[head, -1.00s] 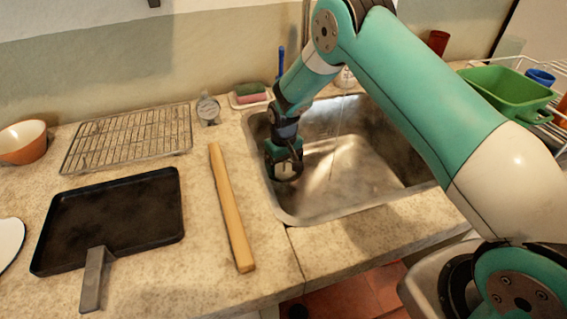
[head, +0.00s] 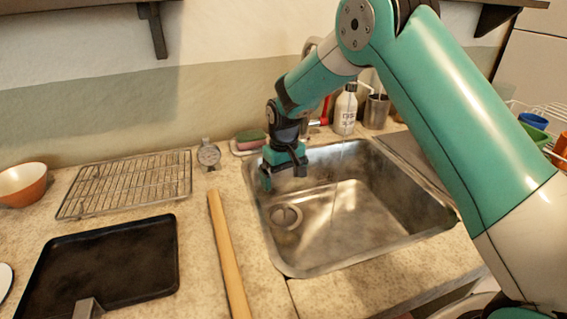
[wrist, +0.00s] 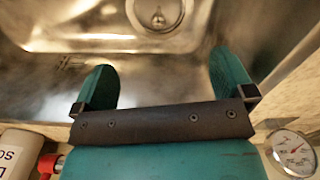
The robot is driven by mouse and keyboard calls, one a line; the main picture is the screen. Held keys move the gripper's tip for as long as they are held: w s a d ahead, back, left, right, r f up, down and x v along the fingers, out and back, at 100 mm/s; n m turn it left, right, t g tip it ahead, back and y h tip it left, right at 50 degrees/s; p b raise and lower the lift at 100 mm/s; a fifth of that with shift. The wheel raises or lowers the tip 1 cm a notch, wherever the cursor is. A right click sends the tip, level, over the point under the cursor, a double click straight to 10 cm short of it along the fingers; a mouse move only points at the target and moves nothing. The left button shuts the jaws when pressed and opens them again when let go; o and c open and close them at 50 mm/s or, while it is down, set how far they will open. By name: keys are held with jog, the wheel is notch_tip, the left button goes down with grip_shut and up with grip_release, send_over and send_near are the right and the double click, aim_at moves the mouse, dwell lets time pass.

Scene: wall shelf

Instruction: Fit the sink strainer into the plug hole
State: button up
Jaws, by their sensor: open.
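The steel sink (head: 345,215) is set into the counter. At its left side, the plug hole (head: 285,216) shows as a round metal ring with a disc inside. In the wrist view, the sink strainer (wrist: 158,16) appears as a round piece with a small central knob, lying in the plug hole; its top edge is cut off. I cannot tell whether it sits fully flat. My gripper (head: 283,176) is open and empty, above the sink's back left part and apart from the strainer. Its two teal fingers also show spread in the wrist view (wrist: 162,62).
A sponge (head: 250,136) on a dish, a dial gauge (head: 208,155) and a white bottle (head: 345,110) stand along the back. A wooden rolling pin (head: 228,255), a wire rack (head: 130,183) and a black pan (head: 110,260) lie left of the sink.

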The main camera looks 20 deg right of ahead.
notch_tip(320, 180, up, 5)
jog(key=shift+f, duration=0.1)
dwell(0.5)
jog(key=s+a+r+n+y+p, duration=0.2)
jog(key=s+a+r, duration=0.1)
jog(key=s+r, duration=1.1)
jog(key=s+a+r+n+y, duration=0.1)
jog(key=s+r, duration=0.1)
jog(key=s, duration=0.8)
jog(key=s+r+n+y+p, duration=0.1)
jog(key=s, duration=0.9)
jog(key=shift+a+r+p, duration=0.3)
jog(key=shift+a+r, duration=0.05)
